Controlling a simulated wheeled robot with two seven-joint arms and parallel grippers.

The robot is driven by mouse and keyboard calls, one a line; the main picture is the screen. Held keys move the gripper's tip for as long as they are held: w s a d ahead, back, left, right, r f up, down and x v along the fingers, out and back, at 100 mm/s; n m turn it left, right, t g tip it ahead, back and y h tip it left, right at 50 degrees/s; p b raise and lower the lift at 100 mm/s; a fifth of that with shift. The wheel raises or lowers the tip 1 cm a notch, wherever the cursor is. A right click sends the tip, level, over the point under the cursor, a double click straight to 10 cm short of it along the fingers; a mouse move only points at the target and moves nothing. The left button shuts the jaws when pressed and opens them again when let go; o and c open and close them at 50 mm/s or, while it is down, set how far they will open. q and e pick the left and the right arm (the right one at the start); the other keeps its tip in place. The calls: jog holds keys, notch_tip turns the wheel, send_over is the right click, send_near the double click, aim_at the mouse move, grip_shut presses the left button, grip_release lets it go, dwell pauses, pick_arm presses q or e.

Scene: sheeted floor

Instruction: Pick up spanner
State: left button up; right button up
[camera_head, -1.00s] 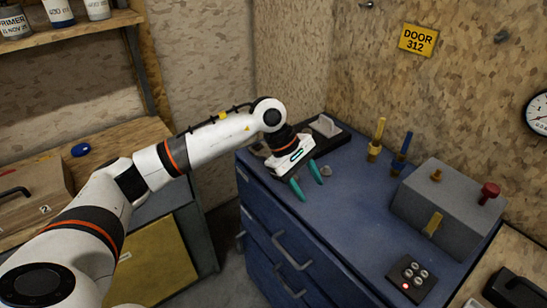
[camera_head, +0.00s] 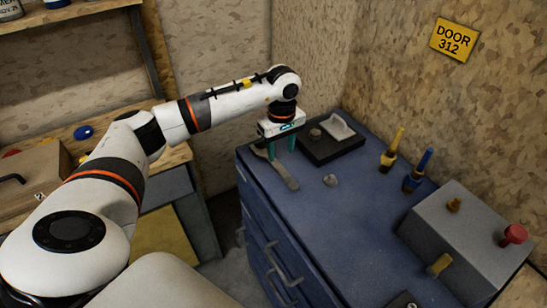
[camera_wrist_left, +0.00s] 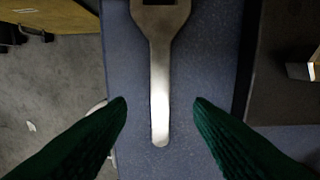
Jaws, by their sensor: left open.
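The spanner (camera_head: 284,178) is a flat grey metal tool lying on the blue cabinet top near its left edge. In the left wrist view the spanner (camera_wrist_left: 160,60) points away, with its wide head at the top and its narrow handle running down the middle. My left gripper (camera_head: 281,148) points down over the spanner with its green fingers apart. In the left wrist view the open fingers (camera_wrist_left: 160,102) lie on either side of the handle, with nothing between them gripped. Part of the spanner is hidden behind the fingers in the head view. My right gripper is not in view.
A black tray (camera_head: 335,153) holding a pale piece lies just right of the gripper. A small grey lump (camera_head: 331,180) lies near it. Yellow (camera_head: 392,150) and blue (camera_head: 418,170) handled tools and a grey box (camera_head: 455,235) stand further right. The cabinet's front middle is clear.

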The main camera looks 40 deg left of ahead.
aim_at(281, 169)
pick_arm(q)
jog(key=shift+w+f, duration=0.1)
jog(key=shift+f, duration=0.3)
jog(key=shift+d+f, duration=0.1)
jog(key=shift+f, duration=0.2)
notch_tip(281, 169, down, 2)
jog(key=shift+d+f+p, duration=0.1)
jog(key=shift+d+p, duration=0.05)
jog(key=shift+p, duration=0.9)
notch_tip(281, 169, down, 2)
jog(key=shift+f, duration=0.25)
grip_shut()
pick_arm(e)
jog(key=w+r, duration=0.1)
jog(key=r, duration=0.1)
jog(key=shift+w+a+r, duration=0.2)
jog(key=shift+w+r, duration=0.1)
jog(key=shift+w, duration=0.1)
